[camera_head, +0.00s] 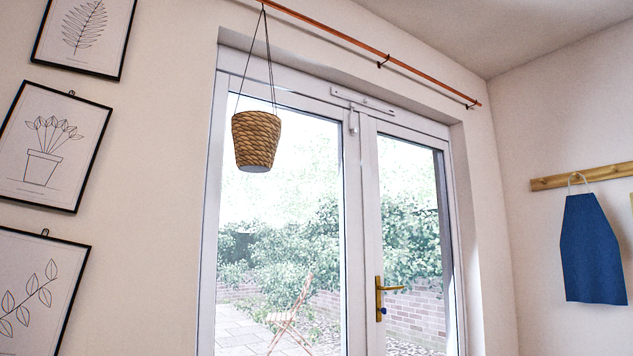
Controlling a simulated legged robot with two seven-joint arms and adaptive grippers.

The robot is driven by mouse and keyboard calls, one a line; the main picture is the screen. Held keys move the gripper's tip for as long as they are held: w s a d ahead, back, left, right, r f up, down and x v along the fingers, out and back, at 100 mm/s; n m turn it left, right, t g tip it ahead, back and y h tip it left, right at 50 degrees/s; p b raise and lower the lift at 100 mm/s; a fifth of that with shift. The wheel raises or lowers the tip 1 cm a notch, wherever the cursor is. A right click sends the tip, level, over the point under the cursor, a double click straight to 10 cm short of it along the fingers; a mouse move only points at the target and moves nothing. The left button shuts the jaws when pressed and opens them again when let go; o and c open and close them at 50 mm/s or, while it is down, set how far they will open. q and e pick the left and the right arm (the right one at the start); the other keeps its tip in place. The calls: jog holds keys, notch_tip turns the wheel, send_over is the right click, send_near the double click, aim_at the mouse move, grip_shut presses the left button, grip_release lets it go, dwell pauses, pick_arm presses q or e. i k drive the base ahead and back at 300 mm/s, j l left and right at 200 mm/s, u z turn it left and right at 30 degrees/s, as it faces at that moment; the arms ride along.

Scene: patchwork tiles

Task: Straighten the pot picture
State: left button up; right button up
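The pot picture (45,146) hangs on the wall at the left, in a thin black frame with a line drawing of a potted plant on white. It is the middle one of three pictures in a column. Its top edge slopes down to the right in this view, and its left side runs out at the picture's edge. A small hanger shows at its top edge. The whole view looks tilted, so I cannot tell how far the frame itself is turned on the wall. Neither of my grippers shows.
A fern picture (84,36) hangs above and a leaf-branch picture (40,290) below, both close to it. A woven basket (256,140) hangs from a copper rail (340,38) before the glazed doors (360,220). A blue apron (592,250) hangs at the right.

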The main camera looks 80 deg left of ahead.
aim_at(50, 140)
jog(key=j+u, duration=0.2)
jog(key=u, duration=0.2)
jog(key=j+u, duration=0.2)
jog(key=u, duration=0.25)
jog(key=j+u, duration=0.15)
jog(key=u, duration=0.25)
jog(key=i+j+u, duration=0.1)
jog(key=u, duration=0.35)
jog(key=i+j+u, duration=0.15)
jog(key=u, duration=0.25)
jog(key=i+u, duration=0.1)
jog(key=u, duration=0.35)
jog(key=l+u, duration=0.15)
jog(key=u, duration=0.25)
jog(key=i+l+u, duration=0.1)
jog(key=u, duration=0.35)
jog(key=l+u, duration=0.1)
jog(key=u, duration=0.35)
jog(key=l+u, duration=0.15)
jog(key=u, duration=0.25)
